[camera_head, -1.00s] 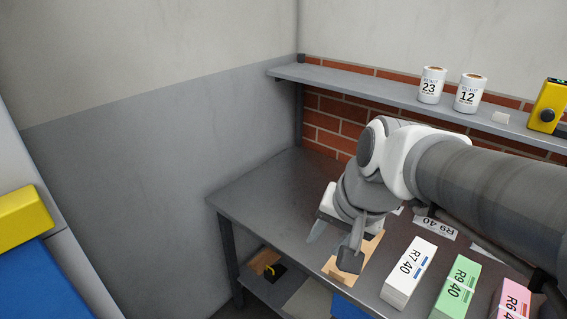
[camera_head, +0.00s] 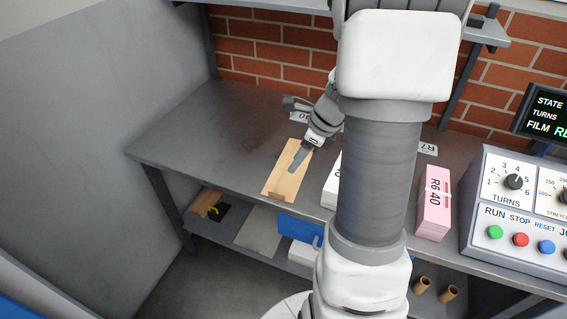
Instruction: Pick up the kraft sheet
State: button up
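The kraft sheet (camera_head: 282,180), a tan rectangle, lies on the grey table near its front edge, left of my arm. A small darker tan piece shows at its front end. My gripper (camera_head: 290,136) is at the sheet's far end, its two fingers spread apart with nothing seen between them. The nearer finger overlaps the sheet in the picture; I cannot tell whether it touches. My wrist hides part of the table behind it.
A white bundle (camera_head: 332,188) stands just right of the sheet, partly behind my arm. A pink bundle (camera_head: 433,203) and a control box (camera_head: 520,225) are farther right. The table's left part (camera_head: 215,135) is clear. A brick wall (camera_head: 262,60) and overhead shelf (camera_head: 275,4) bound the back.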

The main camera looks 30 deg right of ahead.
jog(key=b, duration=0.2)
send_over(278, 194)
jog(key=d, duration=0.2)
jog(key=f, duration=0.8)
jog(key=shift+s+a+f, duration=0.15)
jog(key=shift+s+f, duration=0.05)
jog(key=shift+s, duration=0.1)
jog(key=x, duration=0.1)
jog(key=b+x, duration=0.1)
jog(key=x, duration=0.1)
jog(key=s+x, duration=0.1)
jog(key=shift+w+a+f+b, duration=0.15)
jog(key=shift+f+b, duration=0.15)
jog(key=shift+f, duration=0.2)
jog(key=shift+w+a+f, duration=0.1)
jog(key=shift+f, duration=0.1)
jog(key=shift+c, duration=0.3)
grip_shut()
